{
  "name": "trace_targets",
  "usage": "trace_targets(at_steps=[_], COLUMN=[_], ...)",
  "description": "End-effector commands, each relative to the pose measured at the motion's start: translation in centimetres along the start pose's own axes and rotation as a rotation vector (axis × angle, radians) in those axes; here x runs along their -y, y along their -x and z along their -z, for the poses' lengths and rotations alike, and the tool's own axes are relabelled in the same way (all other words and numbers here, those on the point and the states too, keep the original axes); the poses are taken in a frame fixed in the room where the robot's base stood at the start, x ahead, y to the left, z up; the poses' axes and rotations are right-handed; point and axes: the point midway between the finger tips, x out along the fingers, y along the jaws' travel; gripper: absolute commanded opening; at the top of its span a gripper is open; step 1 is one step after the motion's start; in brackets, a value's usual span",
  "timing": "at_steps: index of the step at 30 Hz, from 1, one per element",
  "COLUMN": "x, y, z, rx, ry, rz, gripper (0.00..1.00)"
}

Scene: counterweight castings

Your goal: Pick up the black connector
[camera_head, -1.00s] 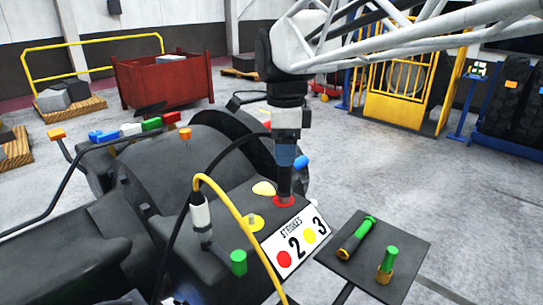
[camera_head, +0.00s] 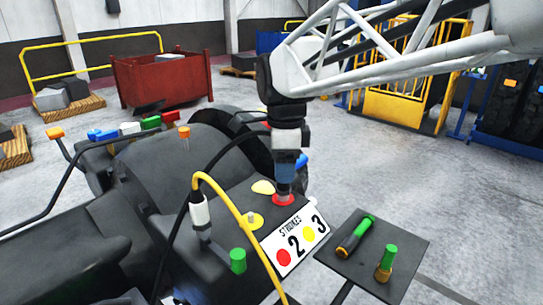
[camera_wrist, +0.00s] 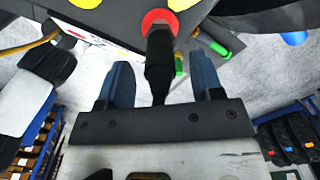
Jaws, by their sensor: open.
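The black connector (camera_wrist: 160,62) stands in a red ring (camera_wrist: 160,18) on the dark machine panel. In the head view the connector (camera_head: 283,191) shows only as a short dark piece above the red ring (camera_head: 284,200). My gripper (camera_head: 285,178) is directly above it, its blue fingers reaching down beside its upper part. In the wrist view my gripper (camera_wrist: 163,75) is open, with one finger on each side of the connector and visible gaps between. The connector's top end is near the gripper's palm; whether they touch cannot be told.
A grey-white connector (camera_head: 200,212) with a yellow cable (camera_head: 238,214) stands left on the panel. A green-capped part (camera_head: 238,261), a "STROKES 2 3" sign (camera_head: 296,239) and a small dark table (camera_head: 398,237) with two green-ended pieces are close by. A black cable arcs behind the gripper.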

Motion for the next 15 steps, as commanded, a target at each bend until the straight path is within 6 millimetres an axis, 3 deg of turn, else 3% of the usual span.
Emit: trace_targets(at_steps=[7, 15], x=[0.0, 0.0], y=[-2.8, -3.5], z=[0.1, 0.1], rx=[0.000, 0.000], ry=[0.000, 0.000], rz=[-0.001, 0.001], gripper=[0.60, 0.60])
